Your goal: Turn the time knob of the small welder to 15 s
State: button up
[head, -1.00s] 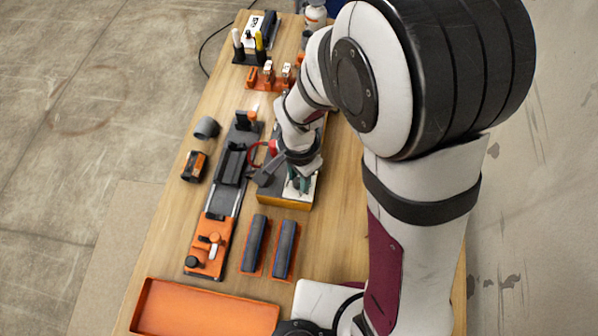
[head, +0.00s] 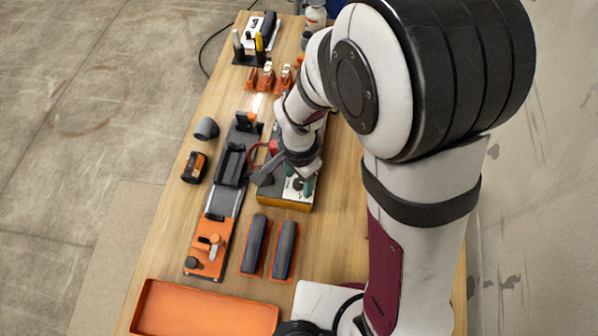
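The small welder (head: 285,203) is a box with a yellow-orange front edge and a pale top panel, right of the table's middle. My gripper (head: 299,181) is over its panel, pointing down, with its teal fingertips apart and part of the pale panel showing between them. A small dark spot shows between the fingers; I cannot tell whether it is the time knob. The knob's setting and dial marks are too small to read, and my arm hides the welder's far part.
Left of the welder is a dark rail fixture with an orange end (head: 207,247). Two dark blocks in orange holders (head: 254,245) lie in front. An orange tray (head: 205,308) is at the near edge. A grey pipe fitting (head: 206,128) and a black-orange block (head: 195,167) lie left.

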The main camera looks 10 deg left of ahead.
aim_at(299, 182)
notch_tip(299, 182, up, 16)
jog(key=s+d+n+y, duration=0.1)
jog(key=s+d+n, duration=0.1)
jog(key=s+d, duration=1)
jog(key=shift+s+f+n+y, duration=0.3)
jog(key=shift+s+f+y, duration=0.1)
jog(key=shift+s, duration=0.15)
dwell(1.0)
